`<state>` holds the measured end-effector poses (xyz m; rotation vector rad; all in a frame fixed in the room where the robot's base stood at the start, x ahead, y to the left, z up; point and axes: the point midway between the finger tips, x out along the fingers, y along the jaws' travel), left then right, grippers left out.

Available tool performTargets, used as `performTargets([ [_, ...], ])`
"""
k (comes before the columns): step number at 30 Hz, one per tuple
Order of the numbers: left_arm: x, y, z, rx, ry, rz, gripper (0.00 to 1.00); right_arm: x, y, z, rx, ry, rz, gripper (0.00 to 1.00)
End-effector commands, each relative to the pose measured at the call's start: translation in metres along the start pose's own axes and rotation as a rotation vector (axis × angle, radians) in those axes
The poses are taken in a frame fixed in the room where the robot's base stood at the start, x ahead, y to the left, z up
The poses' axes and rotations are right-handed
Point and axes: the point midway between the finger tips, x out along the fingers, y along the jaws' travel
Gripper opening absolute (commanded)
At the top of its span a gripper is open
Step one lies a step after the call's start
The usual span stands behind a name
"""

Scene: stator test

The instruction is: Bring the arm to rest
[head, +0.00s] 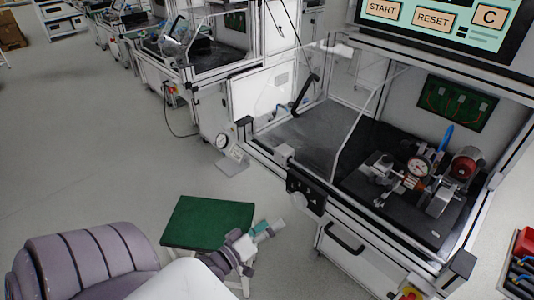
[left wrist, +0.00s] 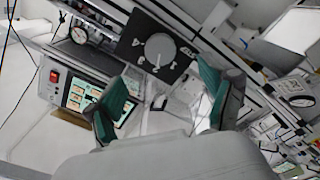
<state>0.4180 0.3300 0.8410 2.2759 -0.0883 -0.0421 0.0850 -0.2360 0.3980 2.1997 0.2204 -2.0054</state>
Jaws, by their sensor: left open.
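My left arm reaches in from the bottom left of the head view. My left gripper (head: 264,232) is beside the green-topped stool (head: 208,222), in front of the test bench (head: 300,160). In the left wrist view its two teal-padded fingers (left wrist: 165,98) are spread apart with nothing between them. Beyond the fingers is a black panel with a round grey knob (left wrist: 160,48), apart from the fingertips. The panel also shows on the bench front in the head view (head: 303,192). My right gripper is not in view.
The bench has a clear raised guard and a stator fixture with a dial gauge (head: 419,166) inside. A screen with START and RESET (head: 433,18) hangs above. A pressure gauge stand (head: 230,155) is left of the bench. The floor (head: 90,140) at left is clear.

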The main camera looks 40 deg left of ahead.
Motion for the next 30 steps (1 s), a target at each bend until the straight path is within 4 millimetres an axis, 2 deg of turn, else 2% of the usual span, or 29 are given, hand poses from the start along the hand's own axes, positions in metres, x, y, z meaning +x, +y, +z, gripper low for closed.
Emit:
performTargets([
  [6,-0.012,0.000,0.000,0.001,0.001,0.001,0.82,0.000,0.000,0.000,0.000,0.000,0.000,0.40],
  [23,-0.012,-0.003,0.002,0.006,-0.004,-0.006,0.82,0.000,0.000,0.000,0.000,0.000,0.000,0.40],
  [26,-0.015,-0.023,0.016,0.046,-0.033,-0.051,0.82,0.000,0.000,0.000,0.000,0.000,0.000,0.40],
  [29,-0.024,-0.065,0.048,0.136,-0.108,-0.145,0.82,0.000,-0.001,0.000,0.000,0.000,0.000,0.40],
  [30,-0.031,-0.086,0.065,0.183,-0.152,-0.192,0.82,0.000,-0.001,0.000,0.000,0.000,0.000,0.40],
])
